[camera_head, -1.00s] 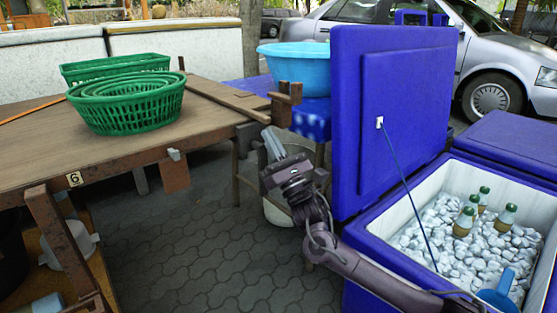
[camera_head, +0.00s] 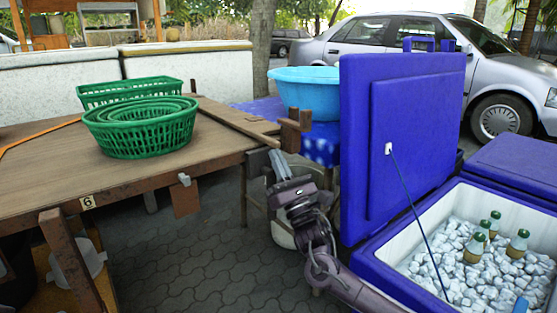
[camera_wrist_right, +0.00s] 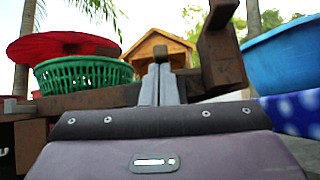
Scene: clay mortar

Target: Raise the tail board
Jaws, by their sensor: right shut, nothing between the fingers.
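The wooden table (camera_head: 120,178) has a long plank (camera_head: 235,119) along its far right edge, with an upright wooden block (camera_head: 291,131) at the plank's near end. A small brown board (camera_head: 186,199) hangs below the table's front edge, under a pale latch. I cannot tell which piece is the tail board. My right gripper (camera_head: 276,160) is shut and empty, fingers pointing up, just below and beside the block. In the right wrist view its closed fingers (camera_wrist_right: 159,80) stand before the table's end, left of the block (camera_wrist_right: 222,55). I cannot tell if they touch wood. My left gripper is not in view.
Green baskets (camera_head: 140,127) sit on the table. A light-blue basin (camera_head: 305,88) stands behind the block. An open blue cooler (camera_head: 400,140) with ice and bottles is close to my right arm. Grey paving (camera_head: 215,255) is open in front of the table.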

